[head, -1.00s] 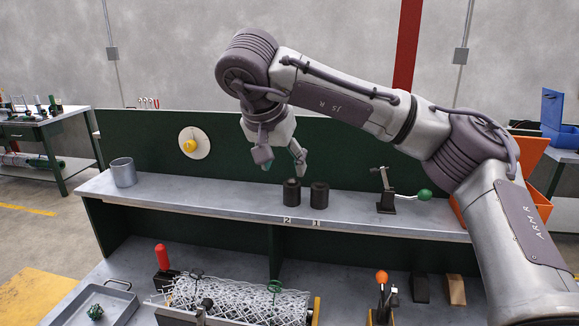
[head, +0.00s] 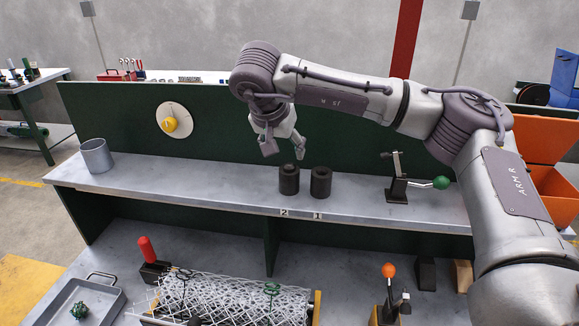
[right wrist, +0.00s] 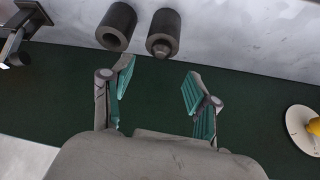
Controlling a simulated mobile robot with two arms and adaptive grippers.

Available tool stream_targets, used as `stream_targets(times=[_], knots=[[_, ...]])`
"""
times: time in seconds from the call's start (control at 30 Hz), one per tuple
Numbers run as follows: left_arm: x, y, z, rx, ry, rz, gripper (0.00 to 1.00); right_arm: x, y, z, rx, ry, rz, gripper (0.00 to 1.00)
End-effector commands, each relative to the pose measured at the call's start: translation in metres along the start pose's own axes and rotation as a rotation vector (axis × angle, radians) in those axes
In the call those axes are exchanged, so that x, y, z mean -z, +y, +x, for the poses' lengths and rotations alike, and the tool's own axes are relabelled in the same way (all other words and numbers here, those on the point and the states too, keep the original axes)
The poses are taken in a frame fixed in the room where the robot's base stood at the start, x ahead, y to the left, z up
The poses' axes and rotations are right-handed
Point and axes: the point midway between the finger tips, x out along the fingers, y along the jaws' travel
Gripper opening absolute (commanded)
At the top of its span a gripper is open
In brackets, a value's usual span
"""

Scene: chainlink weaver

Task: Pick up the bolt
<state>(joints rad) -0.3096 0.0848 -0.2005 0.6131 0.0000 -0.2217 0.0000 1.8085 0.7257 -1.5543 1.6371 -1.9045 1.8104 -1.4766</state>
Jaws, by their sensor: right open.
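Two dark upright cylinders, the left one (head: 289,181) behind label 2 and the right one (head: 321,183) behind label 1, stand on the grey shelf (head: 200,184). In the right wrist view, one cylinder (right wrist: 165,25) has a small grey-brown piece (right wrist: 161,51), possibly the bolt, at its opening. The other cylinder (right wrist: 117,25) shows an open hole. My right gripper (head: 284,150) is open and empty, above and behind the cylinders; its teal-padded fingers also show in the right wrist view (right wrist: 158,83). My left gripper is out of view.
A green-handled lever (head: 440,183) stands right of the cylinders and a grey cup (head: 96,156) at the far left. A green back panel (head: 225,140) with a yellow knob (head: 170,125) borders the shelf. Wire mesh (head: 225,298) lies below.

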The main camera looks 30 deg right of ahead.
Motion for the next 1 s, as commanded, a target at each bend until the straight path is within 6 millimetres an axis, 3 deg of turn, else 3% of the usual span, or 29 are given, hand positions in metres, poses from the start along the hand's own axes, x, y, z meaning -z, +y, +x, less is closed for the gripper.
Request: stream_targets(times=[0.23,0.43,0.7,1.0], knots=[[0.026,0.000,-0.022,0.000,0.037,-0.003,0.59,-0.001,0.002,0.022,-0.004,-0.001,-0.002,0.60],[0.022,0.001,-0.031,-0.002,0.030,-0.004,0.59,-0.003,0.001,0.050,-0.001,0.000,0.000,0.60],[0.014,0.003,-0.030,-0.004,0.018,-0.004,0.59,-0.004,0.001,0.054,0.001,0.001,0.000,0.60],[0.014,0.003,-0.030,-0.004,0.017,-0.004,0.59,-0.004,0.001,0.054,0.001,0.001,0.000,0.11]])
